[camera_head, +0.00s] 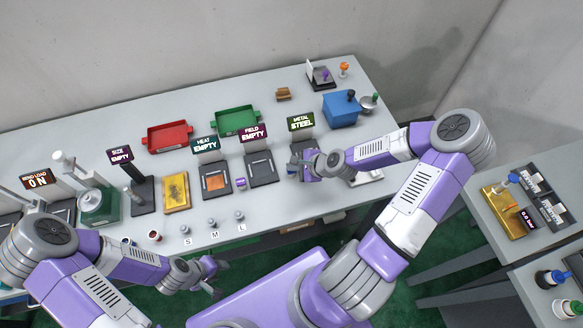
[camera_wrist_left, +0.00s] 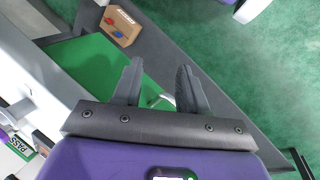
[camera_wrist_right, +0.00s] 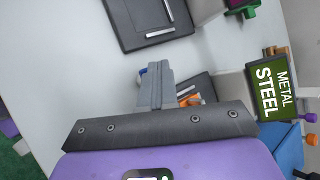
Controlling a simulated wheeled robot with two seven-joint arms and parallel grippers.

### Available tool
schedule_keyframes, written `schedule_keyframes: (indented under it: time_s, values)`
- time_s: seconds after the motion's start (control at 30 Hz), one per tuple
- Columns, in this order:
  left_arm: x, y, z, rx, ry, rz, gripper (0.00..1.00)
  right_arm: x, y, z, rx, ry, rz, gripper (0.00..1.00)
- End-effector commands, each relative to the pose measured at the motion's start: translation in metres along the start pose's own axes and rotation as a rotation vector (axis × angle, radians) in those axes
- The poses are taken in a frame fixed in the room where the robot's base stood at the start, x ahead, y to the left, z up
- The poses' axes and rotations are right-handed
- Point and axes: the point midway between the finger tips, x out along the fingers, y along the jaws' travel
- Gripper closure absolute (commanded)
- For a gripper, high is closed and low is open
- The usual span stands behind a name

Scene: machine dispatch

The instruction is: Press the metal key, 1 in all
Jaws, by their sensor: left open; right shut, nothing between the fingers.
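The green metal sign (camera_head: 301,123) reads METAL STEEL at the back right of the instrument row; it also shows in the right wrist view (camera_wrist_right: 271,87). My right gripper (camera_head: 292,164) is shut and empty, low in front of this sign, over the metal station. In the right wrist view its closed fingers (camera_wrist_right: 157,70) cover part of a dark station plate (camera_wrist_right: 193,86) with an orange part (camera_wrist_right: 188,98). A small blue part (camera_wrist_right: 143,72) shows beside the fingertips. I cannot tell whether they touch it. My left gripper (camera_head: 219,279) is open and empty, off the table's front edge.
The field sign (camera_head: 252,133) reads EMPTY, and the heat sign (camera_head: 206,145) reads EMPTY, left of the metal sign. A blue box (camera_head: 341,109) stands to the right. Red (camera_head: 167,136) and green (camera_head: 236,121) trays lie behind. Small weights marked S, M, L line the front edge.

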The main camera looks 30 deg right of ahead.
Motion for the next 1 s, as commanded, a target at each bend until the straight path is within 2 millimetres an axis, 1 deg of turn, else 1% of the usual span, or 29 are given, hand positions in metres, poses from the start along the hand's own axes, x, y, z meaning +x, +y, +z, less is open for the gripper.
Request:
schedule_keyframes:
  time_s: [0.27, 0.63, 1.0]
  values:
    - [-0.002, 0.001, 0.0, 0.0, 0.0, 0.0, 0.57, -0.001, -0.001, 0.0, 0.002, 0.001, 0.001, 1.0]
    - [-0.021, 0.008, 0.001, 0.0, 0.0, 0.0, 0.57, -0.014, -0.01, 0.01, 0.002, 0.0, 0.001, 1.0]
    - [-0.021, 0.008, 0.001, 0.0, 0.0, 0.0, 0.57, -0.014, -0.01, 0.01, 0.001, 0.0, 0.0, 1.0]
